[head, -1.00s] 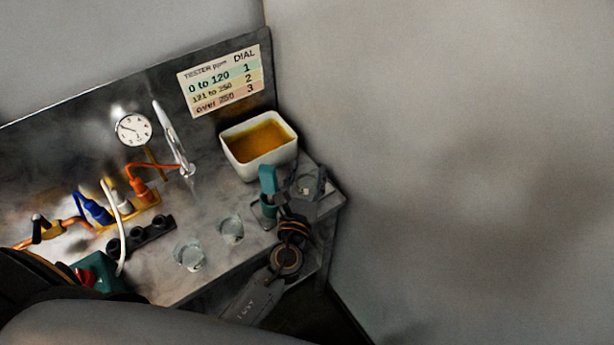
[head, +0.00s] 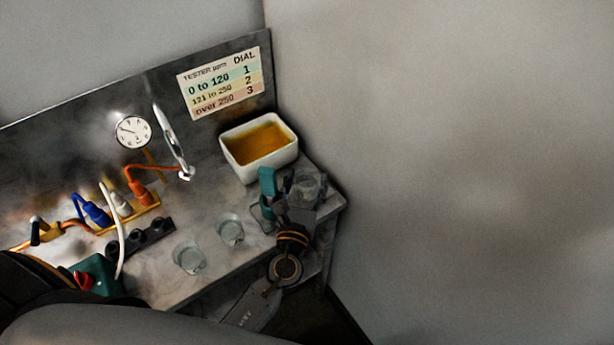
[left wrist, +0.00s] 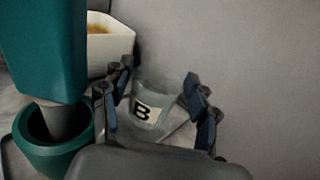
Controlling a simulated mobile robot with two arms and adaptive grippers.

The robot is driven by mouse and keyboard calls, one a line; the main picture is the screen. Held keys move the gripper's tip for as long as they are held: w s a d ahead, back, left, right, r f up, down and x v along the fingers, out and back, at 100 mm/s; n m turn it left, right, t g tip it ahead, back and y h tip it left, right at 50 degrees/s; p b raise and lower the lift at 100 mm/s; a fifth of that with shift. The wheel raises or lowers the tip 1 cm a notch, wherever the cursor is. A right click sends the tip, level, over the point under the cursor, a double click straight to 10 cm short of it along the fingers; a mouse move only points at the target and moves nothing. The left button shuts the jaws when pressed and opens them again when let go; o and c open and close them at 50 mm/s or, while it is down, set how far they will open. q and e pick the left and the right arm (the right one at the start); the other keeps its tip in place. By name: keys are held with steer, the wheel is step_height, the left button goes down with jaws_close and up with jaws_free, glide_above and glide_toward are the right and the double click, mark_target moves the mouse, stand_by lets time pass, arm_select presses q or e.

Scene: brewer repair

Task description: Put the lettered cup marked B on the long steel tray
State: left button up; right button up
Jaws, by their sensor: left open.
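The lettered cup marked B (left wrist: 150,108) is a clear cup with a black B on a white label. In the left wrist view it stands between the two spread fingers of my left gripper (left wrist: 159,76). I cannot tell whether either finger touches it. In the head view the cup (head: 309,182) is at the right end of the steel counter, with my left gripper (head: 303,194) at it, open. Its label does not show there. I cannot make out the long steel tray for certain in either view. My right gripper is not in view.
A teal tool in a teal holder (left wrist: 55,150) stands close left of my gripper. A white basin (head: 259,166) of amber liquid is behind. Two clear cups (head: 189,258) (head: 230,230) stand left, near the front edge. A wall bounds the right.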

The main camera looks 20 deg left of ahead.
arm_select(q)
steer(key=s+d+b, duration=0.1)
steer(key=s+b, duration=0.1)
steer(key=s, duration=0.8)
steer(key=shift+s+d+b, duration=0.15)
steer(key=shift+s+b, duration=0.2)
